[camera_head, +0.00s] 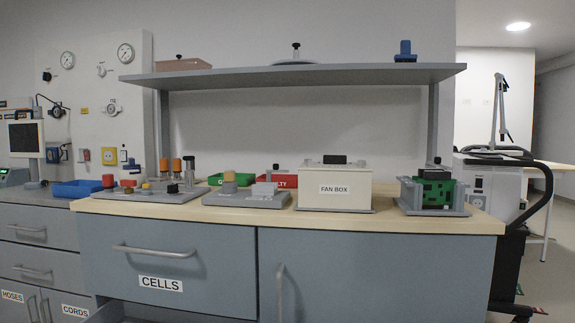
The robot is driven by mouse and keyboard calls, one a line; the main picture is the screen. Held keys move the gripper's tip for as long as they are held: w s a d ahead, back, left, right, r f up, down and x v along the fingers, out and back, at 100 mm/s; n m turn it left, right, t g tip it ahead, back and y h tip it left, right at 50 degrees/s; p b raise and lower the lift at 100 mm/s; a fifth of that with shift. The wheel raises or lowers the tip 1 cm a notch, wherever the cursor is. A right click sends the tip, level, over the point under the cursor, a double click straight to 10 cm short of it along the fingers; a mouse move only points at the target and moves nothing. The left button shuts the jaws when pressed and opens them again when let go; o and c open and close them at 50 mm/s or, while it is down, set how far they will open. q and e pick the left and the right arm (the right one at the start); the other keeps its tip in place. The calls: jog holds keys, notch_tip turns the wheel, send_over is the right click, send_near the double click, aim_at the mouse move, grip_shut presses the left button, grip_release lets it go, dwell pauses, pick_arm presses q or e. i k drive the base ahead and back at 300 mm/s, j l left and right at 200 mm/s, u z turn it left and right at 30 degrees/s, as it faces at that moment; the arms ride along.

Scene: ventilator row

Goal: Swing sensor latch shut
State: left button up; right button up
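No part that I can surely tell as the sensor latch shows at this size. On the wooden worktop, a grey base plate (225,199) carries a tan cylinder (229,182) and a light grey block (264,189). Left of it, a larger grey plate (130,194) carries orange, red and grey cylinders. To the right stand the cream fan box (322,187), labelled FAN BOX, and a grey holder (408,194) with a green circuit board (439,190). Whether any latch is open or shut cannot be told. Neither of my grippers is in view.
The worktop (385,222) has a narrow clear strip along its front edge. A grey shelf (300,75) hangs above it. Green (219,179) and red (284,181) trays stand behind, and a blue tray (76,189) at left. A drawer labelled CELLS (180,260) is below.

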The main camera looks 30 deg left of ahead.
aim_at(276, 167)
jog(key=k, duration=0.4)
jog(key=k+j, duration=0.15)
jog(key=k+j+u, duration=0.1)
jog(key=j, duration=0.3)
jog(key=k+j, duration=0.1)
jog(key=j, duration=0.15)
jog(key=j+u, duration=0.1)
jog(key=j, duration=0.4)
jog(key=k+j, duration=0.15)
jog(key=j, duration=0.35)
jog(key=u, duration=0.05)
